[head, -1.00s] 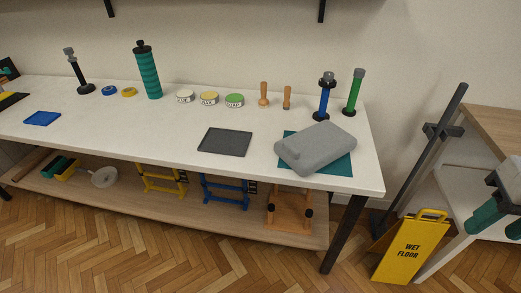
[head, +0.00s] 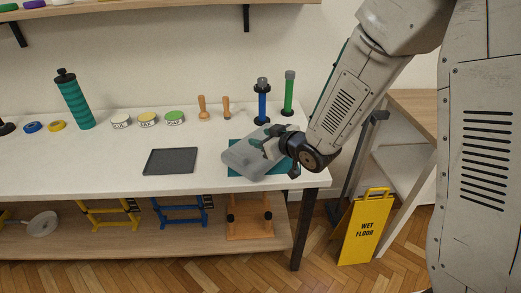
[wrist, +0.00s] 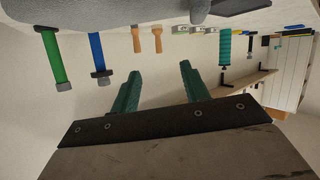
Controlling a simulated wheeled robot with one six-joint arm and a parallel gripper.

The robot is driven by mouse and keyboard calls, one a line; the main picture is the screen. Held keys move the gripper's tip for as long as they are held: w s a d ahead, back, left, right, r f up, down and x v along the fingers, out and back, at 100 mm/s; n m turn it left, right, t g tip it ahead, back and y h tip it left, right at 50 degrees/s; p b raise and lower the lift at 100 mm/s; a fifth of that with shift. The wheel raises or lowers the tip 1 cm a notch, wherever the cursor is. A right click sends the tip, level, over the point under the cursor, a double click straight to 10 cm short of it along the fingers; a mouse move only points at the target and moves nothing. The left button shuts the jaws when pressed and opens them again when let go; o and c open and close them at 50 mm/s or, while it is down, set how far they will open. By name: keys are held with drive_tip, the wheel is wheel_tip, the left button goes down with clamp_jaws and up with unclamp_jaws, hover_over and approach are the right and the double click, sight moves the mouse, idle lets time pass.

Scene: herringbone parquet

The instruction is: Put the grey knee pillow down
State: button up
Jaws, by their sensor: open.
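The grey knee pillow (head: 240,158) rests over the teal mat (head: 236,172) at the right end of the white table. It also shows along the top edge of the wrist view (wrist: 110,10), which appears upside down. My gripper (head: 268,147) is in front of the pillow in the head view and hides part of it. In the wrist view its two teal fingers (wrist: 160,70) stand wide apart with nothing between them. The pillow lies beyond the fingertips there. Whether a finger touches it is hard to tell.
A dark grey tray (head: 171,161) lies left of the pillow. Blue (head: 262,103) and green (head: 289,95) handled tools stand behind it. Wooden tools, labelled tins and a teal bottle (head: 75,100) line the back. A yellow wet-floor sign (head: 364,228) stands right of the table.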

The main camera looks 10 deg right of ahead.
sight(230, 152)
drive_tip(key=a+f+y, duration=0.1)
drive_tip(key=s+a+f+y, duration=0.1)
drive_tip(key=f, duration=0.1)
drive_tip(key=s+a+f+y, duration=0.1)
drive_tip(key=f, duration=0.1)
drive_tip(key=shift+a+f+n, duration=0.1)
drive_tip(key=shift+a+n, duration=0.2)
drive_tip(key=shift+a, duration=0.1)
drive_tip(key=shift+s+a+f, duration=0.15)
drive_tip(key=shift+s+f, duration=0.15)
drive_tip(key=shift+f, duration=0.15)
drive_tip(key=x, duration=0.7)
drive_tip(key=shift+w+a, duration=0.15)
drive_tip(key=shift+a, duration=0.1)
drive_tip(key=shift+y, duration=0.3)
clamp_jaws()
